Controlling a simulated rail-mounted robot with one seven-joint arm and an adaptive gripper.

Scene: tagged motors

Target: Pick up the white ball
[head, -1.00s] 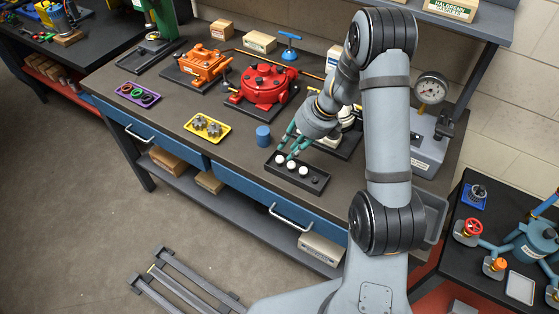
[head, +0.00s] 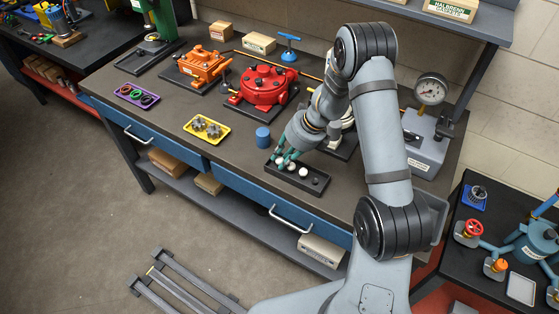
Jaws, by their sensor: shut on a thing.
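A small black tray (head: 322,186) near the front edge of the bench holds a short row of balls. The leftmost white ball (head: 280,161) is at the tray's left end, partly hidden by the fingers. My gripper (head: 283,162) reaches down from the upper right and its green fingers are shut on this ball. Two other white balls (head: 303,172) sit in the row to the right, the nearer one close beside the fingers. I cannot tell whether the held ball is clear of the tray floor.
A dark ball (head: 315,181) lies farther right in the tray. A blue cylinder (head: 263,137) stands just behind the tray. A yellow tray with gears (head: 205,128) is to the left, and a red housing (head: 264,86) is behind. Bare bench lies left of the tray.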

